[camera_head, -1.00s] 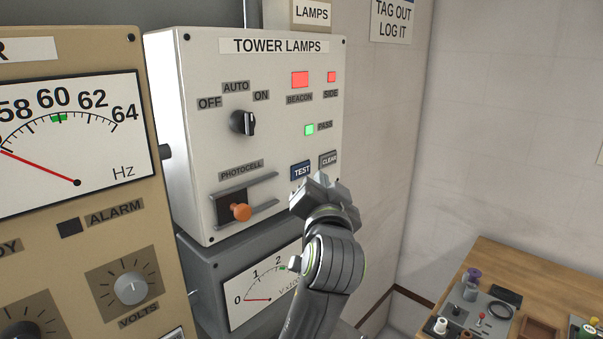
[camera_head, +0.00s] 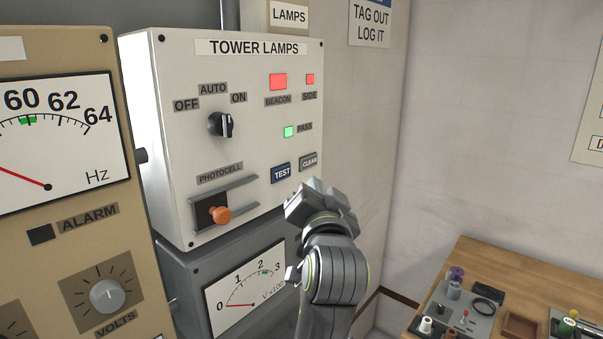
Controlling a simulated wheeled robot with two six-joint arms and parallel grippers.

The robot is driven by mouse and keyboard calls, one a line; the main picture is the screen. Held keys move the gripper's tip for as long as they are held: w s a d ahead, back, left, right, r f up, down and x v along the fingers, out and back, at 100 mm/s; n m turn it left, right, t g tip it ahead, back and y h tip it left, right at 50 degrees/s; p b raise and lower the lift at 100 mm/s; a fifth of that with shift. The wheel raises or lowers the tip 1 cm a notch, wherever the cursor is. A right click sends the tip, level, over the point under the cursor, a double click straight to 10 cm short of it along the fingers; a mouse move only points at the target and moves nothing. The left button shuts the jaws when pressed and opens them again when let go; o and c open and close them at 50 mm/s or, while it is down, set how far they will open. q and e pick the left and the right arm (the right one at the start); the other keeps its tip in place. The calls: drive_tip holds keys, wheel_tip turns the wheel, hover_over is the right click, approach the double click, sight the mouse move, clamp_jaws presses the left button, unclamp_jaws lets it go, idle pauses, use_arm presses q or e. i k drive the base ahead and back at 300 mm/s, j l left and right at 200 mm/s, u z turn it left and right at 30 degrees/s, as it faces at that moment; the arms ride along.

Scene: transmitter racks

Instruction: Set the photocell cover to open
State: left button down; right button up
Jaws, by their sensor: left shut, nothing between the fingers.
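The photocell cover (camera_head: 208,211) is a dark plate with an orange knob (camera_head: 220,215), set between two slanted grey rails under the PHOTOCELL label on the white TOWER LAMPS panel (camera_head: 255,105). The plate and knob sit at the left end of the rails; the right part between the rails shows pale panel. My left gripper (camera_head: 318,197) is shut and empty, right of the rails and below the TEST and CLEAR buttons. It is apart from the knob. My right gripper is not in view.
The panel also carries a black rotary switch (camera_head: 220,124), lit red BEACON lamp (camera_head: 278,82) and green PASS lamp (camera_head: 289,132). A grey voltmeter box (camera_head: 190,275) stands below. A tan meter rack (camera_head: 140,235) is at left. A wooden bench (camera_head: 480,258) with small items is at lower right.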

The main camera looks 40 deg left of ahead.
sight(213, 209)
drive_tip(key=k+l, duration=0.75)
drive_tip(key=l, duration=0.2)
